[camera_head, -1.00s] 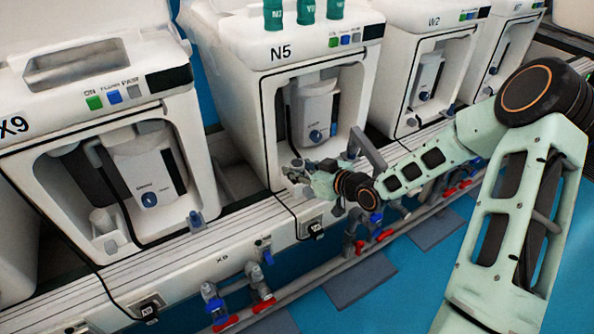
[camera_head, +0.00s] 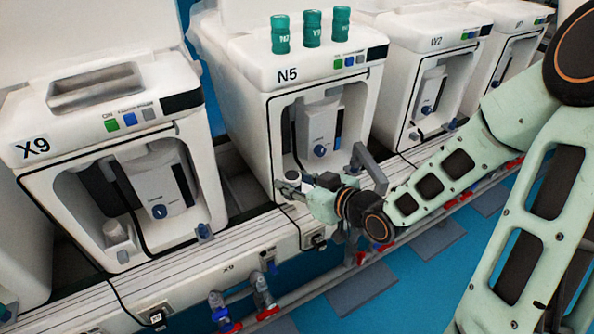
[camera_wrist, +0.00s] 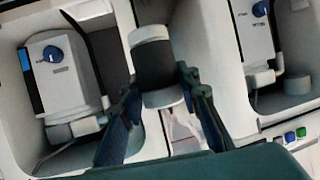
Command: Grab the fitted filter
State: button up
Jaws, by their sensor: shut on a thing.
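My gripper (camera_wrist: 165,105) is shut on a short cylindrical filter (camera_wrist: 153,62) with a white end, a wide dark band and a pale lower rim; the fingers press it from both sides. In the head view my gripper (camera_head: 297,188) is in front of the lower left of the open bay of machine N5 (camera_head: 287,75). The filter (camera_head: 287,176) is small there and partly hidden by the gripper. The wrist view shows the filter held between two bays, apart from the units inside them.
Machine X9 (camera_head: 35,147) stands left, with a white cylinder (camera_head: 118,232) in its bay. Machine W2 (camera_head: 436,41) stands right. Several green canisters (camera_head: 312,28) stand on N5. A white rail (camera_head: 190,268) and pipes with valves (camera_head: 262,292) run along the front.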

jog(key=shift+s+a+r+p, duration=0.1)
jog(key=shift+s+r+p, duration=0.2)
jog(key=shift+r+p, duration=0.4)
jog(key=shift+p, duration=0.95)
jog(key=p, duration=0.4)
jog(key=shift+s+r, duration=0.2)
jog(key=shift+r, duration=0.1)
jog(key=p, duration=0.3)
jog(key=shift+s+a+f, duration=0.1)
jog(key=shift+s, duration=0.3)
jog(key=shift+s+f+p, duration=0.2)
jog(key=shift+s+p, duration=0.15)
jog(key=shift+p, duration=0.45)
jog(key=shift+f, duration=0.1)
